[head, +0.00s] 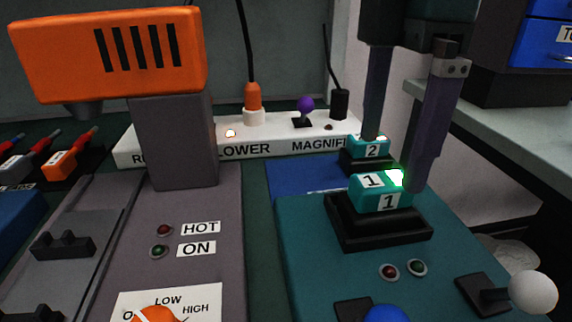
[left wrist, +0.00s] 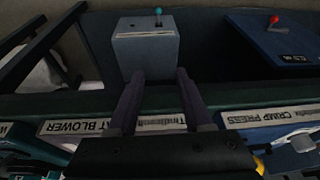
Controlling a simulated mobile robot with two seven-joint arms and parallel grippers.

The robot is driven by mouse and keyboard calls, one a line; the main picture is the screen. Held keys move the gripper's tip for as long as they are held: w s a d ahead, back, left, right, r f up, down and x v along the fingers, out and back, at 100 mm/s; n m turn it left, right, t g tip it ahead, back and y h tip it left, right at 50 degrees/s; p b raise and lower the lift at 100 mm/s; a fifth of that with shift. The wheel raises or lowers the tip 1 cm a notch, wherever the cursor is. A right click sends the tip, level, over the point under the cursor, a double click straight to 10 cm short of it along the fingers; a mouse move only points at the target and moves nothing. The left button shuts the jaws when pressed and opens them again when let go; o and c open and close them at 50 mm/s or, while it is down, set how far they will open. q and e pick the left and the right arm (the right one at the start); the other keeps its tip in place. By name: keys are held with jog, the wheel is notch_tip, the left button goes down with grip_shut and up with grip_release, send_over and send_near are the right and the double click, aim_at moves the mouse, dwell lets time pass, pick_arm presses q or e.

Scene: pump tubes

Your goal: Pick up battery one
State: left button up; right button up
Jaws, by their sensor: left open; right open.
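Battery one (head: 370,201) is a teal block labelled 1 with a lit green patch on top. It sits in a black holder (head: 385,234) on the teal unit (head: 310,240). My right gripper (head: 396,166) is open, pointing down over battery one. One finger shows behind the battery and the other at its right side; I cannot tell whether they touch it. Battery two (head: 368,149), teal and labelled 2, sits in another holder behind, partly hidden by a finger. My left gripper (left wrist: 158,76) is open and empty in the left wrist view, away from the batteries.
A white power strip (head: 190,152) with plugs and a purple knob runs behind. An orange-topped heat unit (head: 110,55) stands at left. A white-balled lever (head: 533,292) and blue knob (head: 387,315) are in front. A grey box (left wrist: 146,50) shows in the left wrist view.

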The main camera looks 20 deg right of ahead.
aim_at(383, 179)
jog(key=f, duration=0.2)
jog(key=f+b, duration=0.1)
jog(key=f, duration=0.1)
jog(key=f+b, duration=0.1)
jog(key=f, duration=0.1)
jog(key=shift+w+d+f, duration=0.1)
jog(key=shift+d, duration=0.15)
jog(key=shift+c, duration=0.2)
jog(key=c, duration=1)
grip_shut()
